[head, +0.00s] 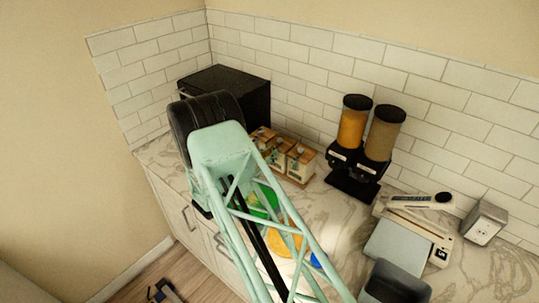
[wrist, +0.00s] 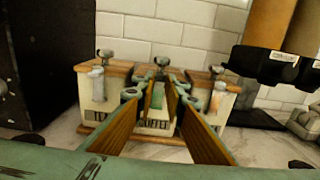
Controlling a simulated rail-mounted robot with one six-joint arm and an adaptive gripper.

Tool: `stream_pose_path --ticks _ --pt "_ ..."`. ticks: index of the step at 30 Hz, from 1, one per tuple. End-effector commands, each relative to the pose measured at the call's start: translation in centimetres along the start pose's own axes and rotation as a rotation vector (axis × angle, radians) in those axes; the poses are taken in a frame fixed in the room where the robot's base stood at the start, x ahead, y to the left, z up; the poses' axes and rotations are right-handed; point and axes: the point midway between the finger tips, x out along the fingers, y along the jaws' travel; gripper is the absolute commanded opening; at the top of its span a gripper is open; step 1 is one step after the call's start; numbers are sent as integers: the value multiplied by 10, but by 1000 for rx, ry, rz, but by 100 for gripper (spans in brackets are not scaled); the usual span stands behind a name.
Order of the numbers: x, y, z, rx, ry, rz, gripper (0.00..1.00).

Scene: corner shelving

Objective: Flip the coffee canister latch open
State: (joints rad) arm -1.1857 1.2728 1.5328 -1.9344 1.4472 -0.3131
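The arm hides my gripper in the head view.
A black box-like appliance (wrist: 48,60) stands close at the left. Two dry-food dispensers (head: 367,135) stand right of the canisters. Farther right are a scale-like device (head: 400,240), a metal box (head: 484,222) and a grey bin (head: 396,283). A tiled wall is behind.

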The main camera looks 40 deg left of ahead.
Motion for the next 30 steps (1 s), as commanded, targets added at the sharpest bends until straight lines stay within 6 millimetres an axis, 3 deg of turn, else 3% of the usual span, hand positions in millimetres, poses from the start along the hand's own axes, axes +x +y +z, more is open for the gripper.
stream_pose_path --ticks 30 --pt "-6 0 -9 -1 -142 -1 1"
